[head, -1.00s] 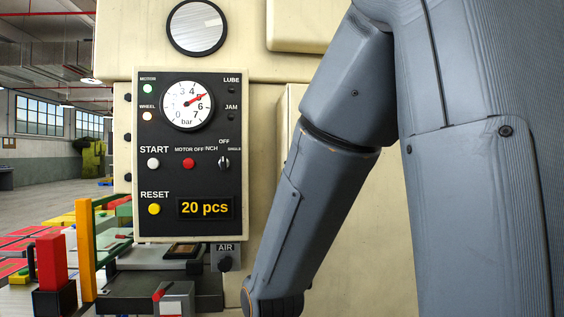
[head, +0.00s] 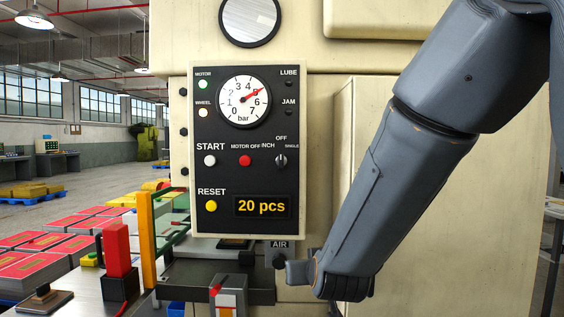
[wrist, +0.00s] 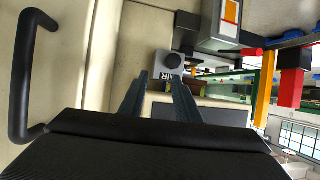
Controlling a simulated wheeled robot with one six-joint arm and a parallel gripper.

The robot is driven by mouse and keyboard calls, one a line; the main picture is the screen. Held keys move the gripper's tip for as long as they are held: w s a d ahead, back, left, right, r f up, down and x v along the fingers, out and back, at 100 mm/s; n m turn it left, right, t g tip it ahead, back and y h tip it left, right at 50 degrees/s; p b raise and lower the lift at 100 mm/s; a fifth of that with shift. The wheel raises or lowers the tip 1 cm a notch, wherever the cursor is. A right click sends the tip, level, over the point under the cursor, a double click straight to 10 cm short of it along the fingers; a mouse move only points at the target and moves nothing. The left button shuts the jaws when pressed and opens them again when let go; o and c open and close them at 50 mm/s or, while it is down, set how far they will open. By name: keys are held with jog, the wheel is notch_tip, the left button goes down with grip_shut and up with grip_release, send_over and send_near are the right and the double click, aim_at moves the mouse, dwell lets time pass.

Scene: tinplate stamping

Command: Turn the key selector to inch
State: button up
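The key selector (head: 281,160) is a small dark knob with a pale upright key bar, low on the right of the black control panel (head: 222,181). Its labels read INCH at left, OFF above and SINGLE at right; the bar looks upright, towards OFF. My gripper (wrist: 159,77) shows in the wrist view with its two fingers apart and nothing between them. The AIR knob (wrist: 172,60) lies beyond the fingertips. In the head view my wrist is below and right of the panel, apart from the selector; the fingers cannot be made out there. The selector is not recognisable in the wrist view.
The panel also carries a pressure gauge (head: 243,97), a red MOTOR OFF button (head: 245,160) and a "20 pcs" display (head: 262,206). Below it is the AIR knob (head: 279,261). A red block (head: 116,250) and yellow post (head: 147,240) stand at left. A black handle (wrist: 25,75) is at the wrist view's left.

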jog(key=w+a+r+t+p, duration=0.1)
jog(key=a+r+t, duration=0.1)
jog(key=r, duration=0.3)
jog(key=w+a+r+t, duration=0.2)
jog(key=r, duration=0.4)
jog(key=m+t+h+p, duration=0.2)
jog(key=t+h, duration=0.1)
jog(key=t, duration=0.3)
send_near(281, 158)
jog(key=x, duration=0.2)
jog(key=shift+p+x, duration=1.4)
jog(key=shift+x, duration=2.25)
grip_shut()
